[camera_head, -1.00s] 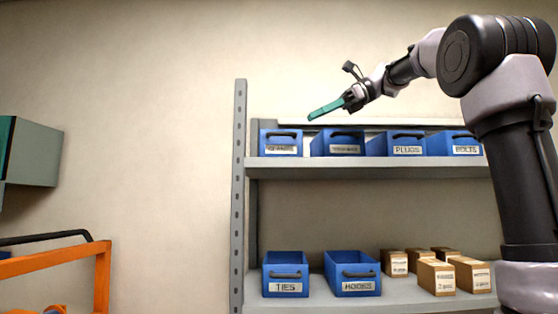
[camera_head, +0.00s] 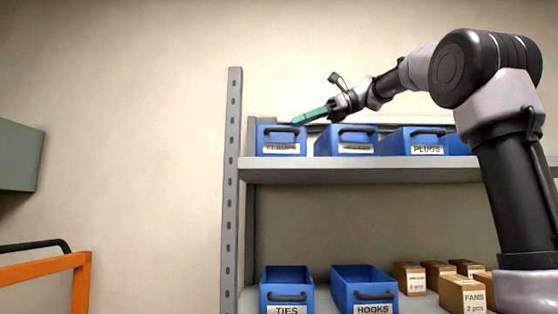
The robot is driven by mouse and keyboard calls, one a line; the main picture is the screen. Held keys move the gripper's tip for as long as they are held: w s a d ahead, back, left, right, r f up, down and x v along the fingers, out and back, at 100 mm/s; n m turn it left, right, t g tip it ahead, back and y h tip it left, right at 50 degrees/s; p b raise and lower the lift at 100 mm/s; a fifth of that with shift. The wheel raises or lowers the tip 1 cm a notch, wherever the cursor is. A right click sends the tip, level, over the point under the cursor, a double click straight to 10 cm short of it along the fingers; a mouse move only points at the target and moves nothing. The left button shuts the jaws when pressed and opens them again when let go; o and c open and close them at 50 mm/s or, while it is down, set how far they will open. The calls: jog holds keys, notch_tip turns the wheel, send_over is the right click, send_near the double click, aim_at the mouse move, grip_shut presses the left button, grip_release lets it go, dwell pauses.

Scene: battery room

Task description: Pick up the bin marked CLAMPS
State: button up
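A blue bin (camera_head: 268,138) with a black handle stands at the left end of the upper shelf. Its white label is blurred but looks like CLAMPS. My gripper (camera_head: 297,120) has long teal fingers that point left and slightly down. In the picture the fingertips overlap the top right edge of this bin; how far they are from it in depth I cannot tell. The fingers show from the side as one strip, so the gap between them is hidden. Nothing visible hangs from them.
Right of it on the upper shelf (camera_head: 400,171) stand a bin with an unreadable label (camera_head: 327,144) and the PLUGS bin (camera_head: 396,144). Below are the TIES bin (camera_head: 270,290), HOOKS bin (camera_head: 347,290) and several cartons (camera_head: 462,292). A grey upright (camera_head: 232,190) bounds the left; an orange frame (camera_head: 80,285) stands lower left.

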aim_at(271, 140)
jog(key=x, duration=0.5)
jog(key=shift+a+f, duration=0.15)
jog(key=shift+a, duration=0.25)
grip_shut()
dwell(1.1)
